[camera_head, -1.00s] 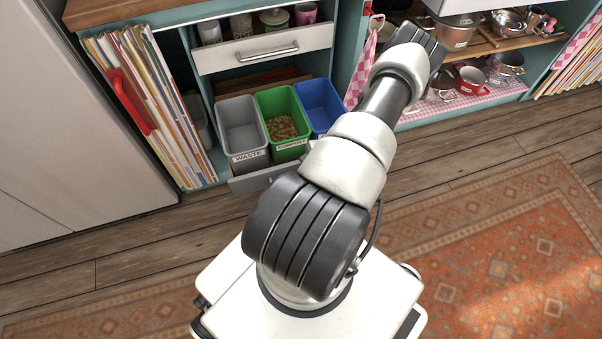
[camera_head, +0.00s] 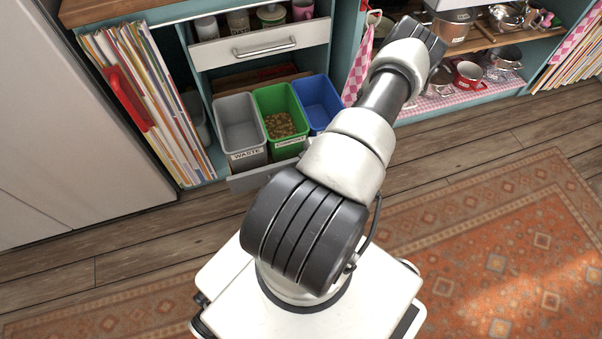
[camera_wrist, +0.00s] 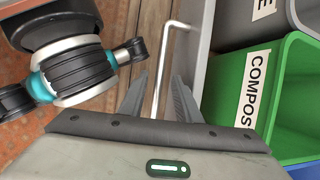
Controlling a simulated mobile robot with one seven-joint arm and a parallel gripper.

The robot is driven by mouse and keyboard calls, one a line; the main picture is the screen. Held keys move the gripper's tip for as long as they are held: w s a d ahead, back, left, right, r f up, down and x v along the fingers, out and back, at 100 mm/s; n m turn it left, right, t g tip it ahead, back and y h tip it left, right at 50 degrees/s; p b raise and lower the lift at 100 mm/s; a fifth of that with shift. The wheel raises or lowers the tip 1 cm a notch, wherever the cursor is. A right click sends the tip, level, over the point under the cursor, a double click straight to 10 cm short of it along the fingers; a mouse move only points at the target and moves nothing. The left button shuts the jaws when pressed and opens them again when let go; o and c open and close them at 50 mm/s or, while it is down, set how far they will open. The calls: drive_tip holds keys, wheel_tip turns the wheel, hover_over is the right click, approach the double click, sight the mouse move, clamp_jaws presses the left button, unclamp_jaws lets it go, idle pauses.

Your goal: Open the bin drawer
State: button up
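The bin drawer (camera_head: 249,181) stands pulled out from the low cabinet, its grey front partly hidden behind my arm in the head view. It holds a grey WASTE bin (camera_head: 239,124), a green COMPOST bin (camera_head: 281,106) and a blue bin (camera_head: 319,98). In the wrist view, the drawer's grey front (camera_wrist: 197,52) and thin metal bar handle (camera_wrist: 164,62) show close up. My gripper (camera_wrist: 157,92) is open, its two fingers apart with the handle's end between them. I cannot tell whether either finger touches the bar. My gripper is hidden in the head view.
A closed white-fronted drawer (camera_head: 262,48) is above the bins. Upright papers and folders (camera_head: 150,105) stand at left, beside a white cabinet (camera_head: 70,130). Wood floor and a rug (camera_head: 500,240) lie in front.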

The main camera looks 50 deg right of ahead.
drive_tip(key=p+v, duration=0.4)
drive_tip(key=v, duration=1.3)
drive_tip(key=shift+r, duration=0.1)
